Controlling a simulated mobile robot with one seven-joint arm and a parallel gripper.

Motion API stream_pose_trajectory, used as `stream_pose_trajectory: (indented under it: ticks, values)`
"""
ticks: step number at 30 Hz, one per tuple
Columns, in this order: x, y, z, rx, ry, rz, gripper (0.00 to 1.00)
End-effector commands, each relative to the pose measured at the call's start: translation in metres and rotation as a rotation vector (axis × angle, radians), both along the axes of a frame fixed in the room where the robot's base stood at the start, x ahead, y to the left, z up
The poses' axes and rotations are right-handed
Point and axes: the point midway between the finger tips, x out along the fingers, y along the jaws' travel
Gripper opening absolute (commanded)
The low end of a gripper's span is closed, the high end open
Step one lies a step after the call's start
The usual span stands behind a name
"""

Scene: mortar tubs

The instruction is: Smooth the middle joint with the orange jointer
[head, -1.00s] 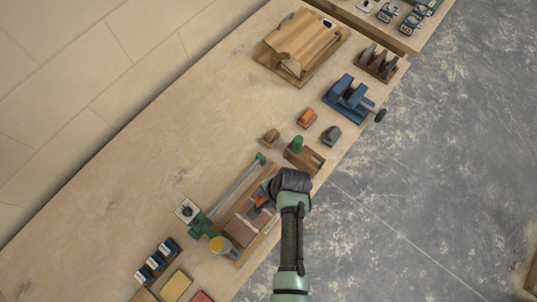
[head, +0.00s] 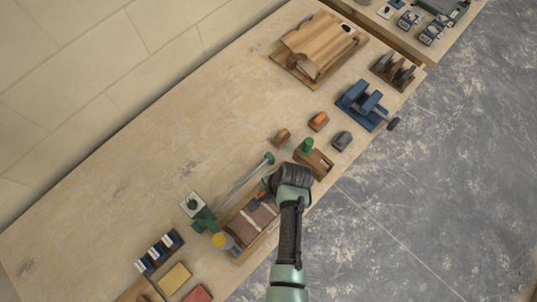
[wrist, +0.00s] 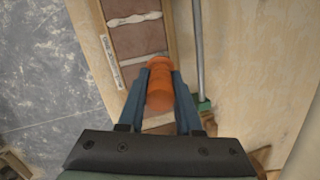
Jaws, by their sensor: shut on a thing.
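My gripper (wrist: 160,92) is shut on the orange jointer (wrist: 160,85), whose rounded handle sits between the two blue fingers. In the head view the jointer (head: 262,196) is a small orange patch beside the dark gripper, over the far end of the wooden tray. The tray (wrist: 176,35) holds brown bricks (wrist: 138,40) with pale mortar joints across them. The middle of the visible joints (wrist: 142,59) lies by the jointer's front end; I cannot tell whether they touch. Another joint (wrist: 133,20) lies farther up. Part of the tray is hidden behind jointer and fingers.
A grey rod (wrist: 198,45) with green ends runs along the tray's side. A wooden block with a green knob (head: 307,147) and an orange block (head: 318,121) lie beyond. The bench's left part is clear.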

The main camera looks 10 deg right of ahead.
Motion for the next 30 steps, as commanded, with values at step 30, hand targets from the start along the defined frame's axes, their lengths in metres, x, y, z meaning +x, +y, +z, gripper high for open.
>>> stream_pose_trajectory:
  ticks: [30]
  values:
    - [0.012,0.008,0.018,0.000,-0.002,-0.001,0.00]
